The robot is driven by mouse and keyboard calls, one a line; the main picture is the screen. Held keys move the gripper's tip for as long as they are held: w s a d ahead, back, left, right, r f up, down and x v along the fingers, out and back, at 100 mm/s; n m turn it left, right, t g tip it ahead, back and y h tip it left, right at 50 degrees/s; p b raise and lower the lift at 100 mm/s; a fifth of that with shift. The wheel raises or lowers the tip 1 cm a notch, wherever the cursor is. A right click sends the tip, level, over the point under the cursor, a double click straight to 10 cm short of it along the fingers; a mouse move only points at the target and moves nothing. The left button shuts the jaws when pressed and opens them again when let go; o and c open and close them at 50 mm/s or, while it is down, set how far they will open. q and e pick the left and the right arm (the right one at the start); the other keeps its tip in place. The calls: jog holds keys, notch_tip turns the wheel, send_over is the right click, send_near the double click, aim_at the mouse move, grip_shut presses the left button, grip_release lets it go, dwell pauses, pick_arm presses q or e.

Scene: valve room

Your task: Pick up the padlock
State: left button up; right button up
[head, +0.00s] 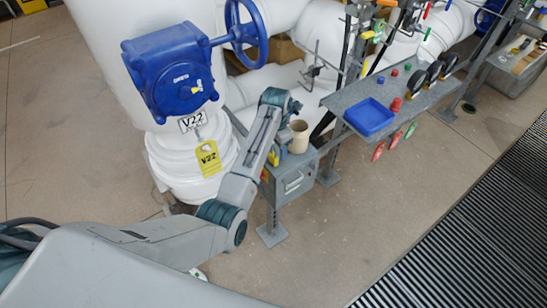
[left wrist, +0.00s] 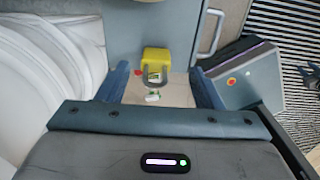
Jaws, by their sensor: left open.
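A yellow padlock-like piece (left wrist: 156,60) with a dark loop-shaped opening shows in the left wrist view. It lies beside a grey cabinet face. My left gripper (left wrist: 158,76) is open, with one blue-grey finger on each side of the piece and visible gaps to both. Whether the gripper touches it I cannot tell. In the head view my left arm reaches over a small grey cabinet, and its forearm hides most of the gripper. A bit of yellow (head: 273,158) shows beside the forearm there; what it is I cannot tell. My right gripper is not in view.
The grey cabinet (head: 294,184) carries a beige cup (head: 299,137) close to my arm. A grey shelf to the right holds a blue tray (head: 369,117). Floor in front is clear.

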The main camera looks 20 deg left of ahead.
aim_at(275, 156)
pick_arm(q)
jog(key=shift+w+a+f+p, duration=0.15)
jog(key=shift+f+p, duration=0.1)
jog(key=shift+f, duration=1.1)
jog(key=shift+s+a+f+p, duration=0.1)
jog(key=shift+f+p, duration=0.15)
jog(key=shift+f, duration=1.1)
jog(key=c, duration=1)
notch_tip(275, 156, up, 10)
jog(key=shift+r+b, duration=0.1)
jog(key=shift+b, duration=0.4)
